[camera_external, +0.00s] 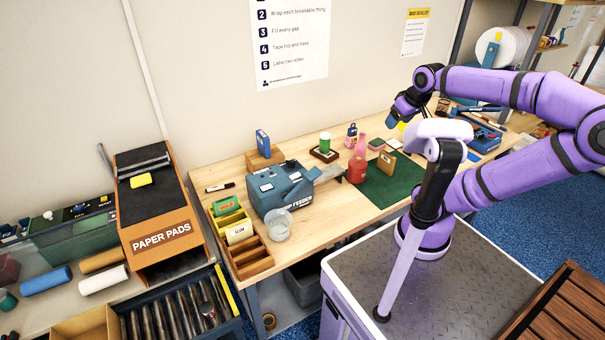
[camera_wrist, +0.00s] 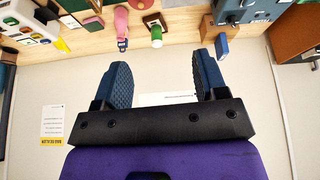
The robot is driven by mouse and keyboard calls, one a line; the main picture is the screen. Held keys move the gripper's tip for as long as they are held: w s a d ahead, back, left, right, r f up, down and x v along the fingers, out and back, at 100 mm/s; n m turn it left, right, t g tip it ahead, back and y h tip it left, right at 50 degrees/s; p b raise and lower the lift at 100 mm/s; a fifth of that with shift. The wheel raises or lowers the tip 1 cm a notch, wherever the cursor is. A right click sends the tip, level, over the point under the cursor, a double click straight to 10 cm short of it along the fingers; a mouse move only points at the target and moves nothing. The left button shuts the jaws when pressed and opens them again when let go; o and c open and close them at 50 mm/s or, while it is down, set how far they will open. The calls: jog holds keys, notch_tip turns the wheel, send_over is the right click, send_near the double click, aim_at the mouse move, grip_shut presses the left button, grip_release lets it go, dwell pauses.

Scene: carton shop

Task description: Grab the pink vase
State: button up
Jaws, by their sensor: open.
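The pink vase (camera_external: 358,155) stands on the wooden bench in the external view, partly hidden behind a red bottle (camera_external: 357,172). In the wrist view, which shows the bench upside down, the pink vase (camera_wrist: 121,20) is near the top edge, left of centre. My gripper (camera_external: 392,119) is above the bench, to the right of the vase and higher. In the wrist view my gripper (camera_wrist: 165,75) has its two dark fingers wide apart with nothing between them. It is apart from the vase.
A green cylinder (camera_external: 325,143) on a small dark stand and a small pink-and-blue object (camera_external: 351,130) are near the vase. A blue tape machine (camera_external: 283,187) stands to the left. A green mat (camera_external: 395,180) has clear room.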

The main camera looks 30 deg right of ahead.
jog(key=w+d+n+g, duration=0.2)
jog(key=w+d+n, duration=0.15)
jog(key=w, duration=0.75)
jog(key=n+g+y, duration=0.2)
jog(key=n+y, duration=0.1)
jog(key=n, duration=0.5)
send_over(362, 137)
jog(key=s+a, duration=0.3)
jog(key=s, duration=0.2)
notch_tip(362, 137, down, 10)
jog(key=w+d+f+n+y, duration=0.1)
jog(key=w+d+f+n, duration=0.1)
jog(key=w+d+f, duration=0.3)
jog(key=w+d+f+n, duration=0.1)
jog(key=d+f, duration=0.2)
jog(key=f, duration=0.3)
jog(key=x, duration=0.5)
jog(key=shift+s+f, duration=0.1)
jog(key=shift+f, duration=0.1)
jog(key=shift+s+x, duration=0.2)
jog(key=shift+x, duration=2.4)
jog(key=shift+s+a, duration=0.1)
jog(key=shift+c, duration=0.5)
grip_shut()
